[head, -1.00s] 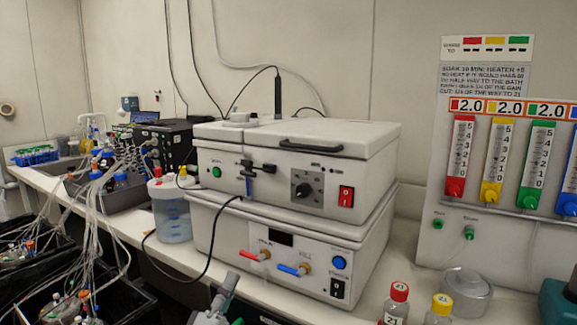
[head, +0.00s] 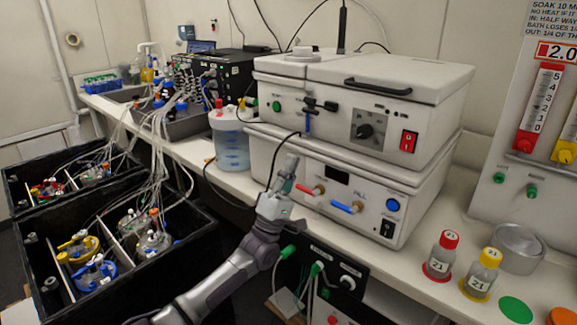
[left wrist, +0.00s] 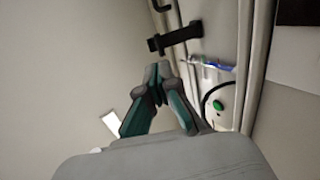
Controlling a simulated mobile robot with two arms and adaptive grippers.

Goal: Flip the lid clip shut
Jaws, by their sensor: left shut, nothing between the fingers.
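The black lid clip (head: 320,104) is on the front of the upper white box (head: 300,135), near the seam of its lid (head: 385,78). A blue lever (head: 308,123) hangs just below it. In the left wrist view, the clip (left wrist: 175,37) lies beyond the fingertips, with the blue lever (left wrist: 215,65) to its right. I cannot tell whether the clip is latched. My left gripper (head: 288,168) is shut and empty, fingers pointing up in front of the lower white box (head: 265,150), below the clip and apart from it. My right gripper is not in view.
A black cable (head: 272,160) hangs beside my gripper. Red (head: 308,190) and blue (head: 342,206) valve handles project from the lower box. A clear jug (head: 232,150) stands left; two capped bottles (head: 440,258) stand right. Black crates with tubing (head: 100,290) fill the lower left.

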